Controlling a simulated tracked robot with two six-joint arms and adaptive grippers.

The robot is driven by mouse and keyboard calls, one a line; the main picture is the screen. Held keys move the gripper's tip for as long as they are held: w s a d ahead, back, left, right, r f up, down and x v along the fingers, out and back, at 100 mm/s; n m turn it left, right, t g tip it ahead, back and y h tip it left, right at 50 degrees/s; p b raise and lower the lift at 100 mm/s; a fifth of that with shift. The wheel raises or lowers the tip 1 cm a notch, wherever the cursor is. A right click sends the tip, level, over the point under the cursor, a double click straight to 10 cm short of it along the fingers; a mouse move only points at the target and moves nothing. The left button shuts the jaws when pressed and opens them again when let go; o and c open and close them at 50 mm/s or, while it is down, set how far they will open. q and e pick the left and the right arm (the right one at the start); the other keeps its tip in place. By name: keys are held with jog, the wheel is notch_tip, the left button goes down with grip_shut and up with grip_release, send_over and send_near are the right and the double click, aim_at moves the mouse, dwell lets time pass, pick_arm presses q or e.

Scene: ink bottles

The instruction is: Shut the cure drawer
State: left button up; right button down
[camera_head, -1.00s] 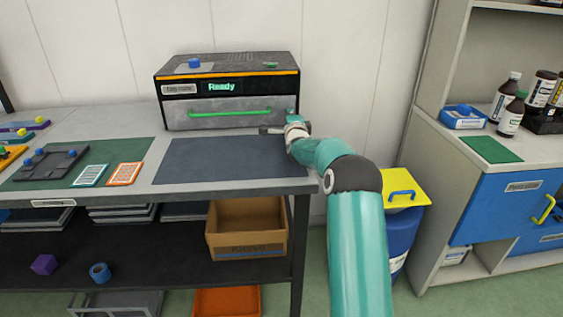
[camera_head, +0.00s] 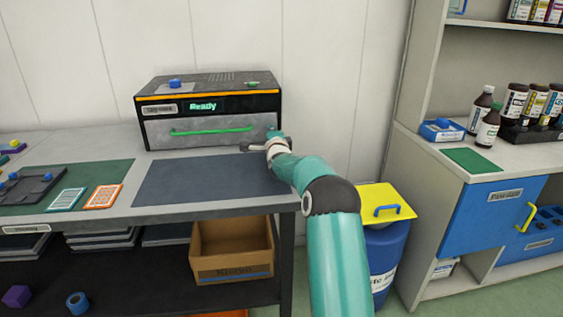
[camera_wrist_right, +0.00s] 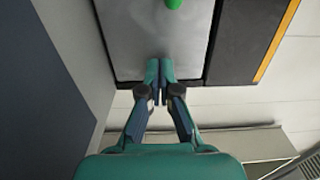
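The cure drawer's grey front (camera_head: 160,136), with a green bar handle (camera_head: 212,131), is in the lower part of the black curing unit (camera_head: 265,103). It looks flush or nearly so; I cannot tell if a small gap remains. My right gripper (camera_head: 246,147) is in front of the drawer's lower right part. In the right wrist view the right gripper (camera_wrist_right: 160,68) has its fingertips together, with nothing seen between them. They overlap the edge of the grey drawer front (camera_wrist_right: 150,35), away from the green handle (camera_wrist_right: 174,3); contact is unclear. My left gripper is out of view.
A dark mat (camera_head: 205,180) lies clear on the bench before the unit. Two cards and a dark tray (camera_head: 28,187) are at left. A cardboard box (camera_head: 232,250) is on the lower shelf. A blue bin with yellow lid (camera_head: 372,203) stands right of the bench.

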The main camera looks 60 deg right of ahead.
jog(key=s+a+b, duration=0.1)
jog(key=s+a+f+b, duration=0.1)
jog(key=shift+a+b, duration=0.2)
jog(key=shift+b, duration=0.1)
jog(key=v, duration=1)
jog(key=shift+s+r+b, duration=0.1)
jog(key=shift+r+b, duration=0.2)
jog(key=shift+b, duration=0.05)
